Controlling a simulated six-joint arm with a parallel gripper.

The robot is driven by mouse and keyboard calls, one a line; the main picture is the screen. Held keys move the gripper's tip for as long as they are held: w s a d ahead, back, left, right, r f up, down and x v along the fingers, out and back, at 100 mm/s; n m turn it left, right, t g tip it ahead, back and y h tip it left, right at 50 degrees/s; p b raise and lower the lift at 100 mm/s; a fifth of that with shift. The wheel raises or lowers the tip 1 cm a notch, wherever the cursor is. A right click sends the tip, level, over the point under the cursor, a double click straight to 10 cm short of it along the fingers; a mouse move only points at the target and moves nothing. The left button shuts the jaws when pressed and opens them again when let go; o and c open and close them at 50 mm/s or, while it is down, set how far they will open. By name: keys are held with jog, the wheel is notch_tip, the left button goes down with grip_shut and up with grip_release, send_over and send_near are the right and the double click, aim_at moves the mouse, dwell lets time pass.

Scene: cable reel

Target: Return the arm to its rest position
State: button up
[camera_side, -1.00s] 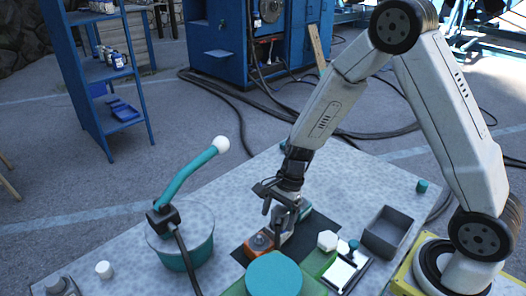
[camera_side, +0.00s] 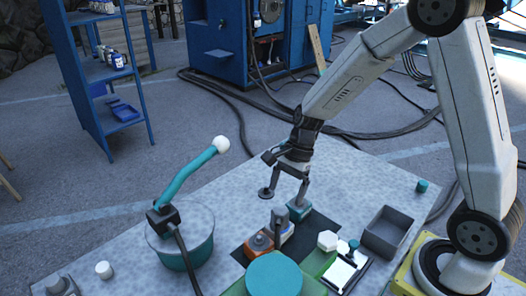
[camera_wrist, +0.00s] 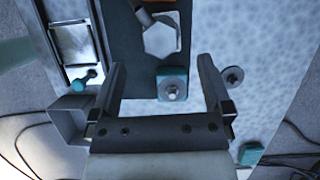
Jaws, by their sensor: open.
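My gripper (camera_side: 284,197) is above the work table in the side view, with its two fingers spread and nothing between them. In the wrist view my gripper (camera_wrist: 168,82) also shows wide apart. Below it is a teal block with a metal stud (camera_side: 299,209), which also shows between the fingers in the wrist view (camera_wrist: 172,84). Beside it on the dark mat (camera_side: 238,255) sits an orange-and-grey device (camera_side: 262,243).
A grey open bin (camera_side: 388,231) stands at the right. A white hexagonal piece (camera_side: 327,240) and a round teal disc (camera_side: 274,275) are near the front. A small teal cylinder (camera_side: 422,186) is at the right edge. The table's back left is clear.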

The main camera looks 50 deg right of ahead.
jog(key=s+r+n+t+h, duration=0.1)
jog(key=s+n, duration=0.3)
jog(key=n, duration=0.4)
jog(key=s+d+r+n+t+h, duration=0.1)
jog(key=s+n+h, duration=0.2)
jog(key=n, duration=0.6)
jog(key=shift+s+d+t, duration=0.3)
jog(key=shift+s+t, duration=0.1)
jog(key=shift+s, duration=0.7)
